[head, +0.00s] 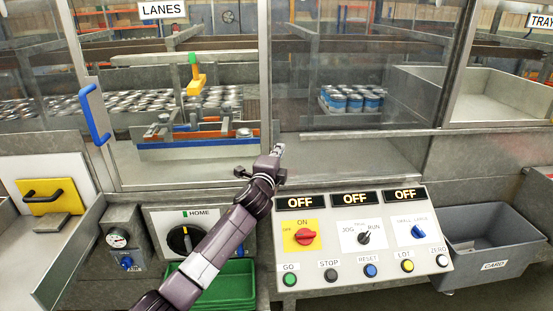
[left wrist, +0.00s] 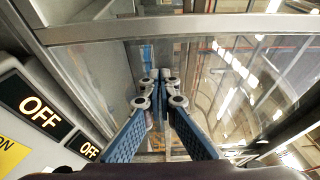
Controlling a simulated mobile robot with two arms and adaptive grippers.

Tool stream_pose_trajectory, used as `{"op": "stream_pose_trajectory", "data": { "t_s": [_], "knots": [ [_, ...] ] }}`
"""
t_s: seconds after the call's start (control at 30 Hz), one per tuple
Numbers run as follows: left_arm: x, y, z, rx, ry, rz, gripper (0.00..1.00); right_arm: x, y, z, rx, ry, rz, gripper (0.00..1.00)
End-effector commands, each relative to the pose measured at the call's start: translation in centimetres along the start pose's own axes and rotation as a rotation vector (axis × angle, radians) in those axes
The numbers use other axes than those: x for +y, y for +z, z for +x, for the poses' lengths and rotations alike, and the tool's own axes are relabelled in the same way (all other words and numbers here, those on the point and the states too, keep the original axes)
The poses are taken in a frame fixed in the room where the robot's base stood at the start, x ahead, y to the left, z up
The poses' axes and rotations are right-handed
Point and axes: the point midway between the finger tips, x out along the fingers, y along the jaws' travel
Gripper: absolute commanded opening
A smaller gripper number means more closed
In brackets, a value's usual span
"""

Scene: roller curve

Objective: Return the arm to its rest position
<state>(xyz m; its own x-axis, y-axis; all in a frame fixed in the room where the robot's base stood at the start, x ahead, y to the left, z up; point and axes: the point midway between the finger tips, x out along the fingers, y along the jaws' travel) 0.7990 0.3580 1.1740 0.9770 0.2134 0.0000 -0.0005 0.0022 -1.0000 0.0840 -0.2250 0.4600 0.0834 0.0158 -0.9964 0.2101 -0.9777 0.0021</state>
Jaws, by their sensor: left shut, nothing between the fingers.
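My left arm reaches up from the bottom of the head view, and its gripper (head: 277,152) is in front of the glazed machine front, above the control panel. In the left wrist view the two blue fingers (left wrist: 158,76) meet at their tips with nothing between them. Beyond the fingers is a clear glass pane (left wrist: 230,75). I cannot tell whether the fingertips touch anything. My right gripper shows in neither view.
The control panel (head: 370,240) has three OFF displays, switches and several buttons. A blue door handle (head: 94,114) is at left. A HOME dial (head: 183,239) and a green crate (head: 235,283) are beside my arm. A grey CARD bin (head: 490,240) stands at right. Cans (head: 352,101) sit behind glass.

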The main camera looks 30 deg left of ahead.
Motion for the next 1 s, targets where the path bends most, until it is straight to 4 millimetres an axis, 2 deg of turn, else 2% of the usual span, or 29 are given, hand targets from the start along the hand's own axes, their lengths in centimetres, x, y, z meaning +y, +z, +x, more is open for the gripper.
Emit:
{"op": "stream_pose_trajectory", "data": {
  "t_s": [0.1,0.3,0.67,0.77,0.87,0.97,1.0],
  "knots": [
    [0.2,0.0,-1.5,0.001,0.0,0.002,0.0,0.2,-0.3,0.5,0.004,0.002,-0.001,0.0],
    [0.1,0.0,-3.3,0.001,0.0,0.001,0.0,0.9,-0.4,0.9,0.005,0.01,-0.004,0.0],
    [0.5,-0.1,-4.3,0.0,0.009,-0.008,0.0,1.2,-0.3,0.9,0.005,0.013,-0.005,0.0],
    [2.9,-0.6,-5.6,-0.003,0.059,-0.062,0.0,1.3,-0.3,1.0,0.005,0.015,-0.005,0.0],
    [7.4,-1.4,-8.7,-0.021,0.161,-0.175,0.0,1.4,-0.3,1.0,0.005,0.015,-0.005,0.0],
    [12.9,-2.2,-13.4,-0.059,0.301,-0.327,0.0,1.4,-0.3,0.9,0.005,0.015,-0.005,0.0],
    [15.1,-2.5,-15.5,-0.081,0.361,-0.387,0.0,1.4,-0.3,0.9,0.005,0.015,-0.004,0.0]
  ]
}}
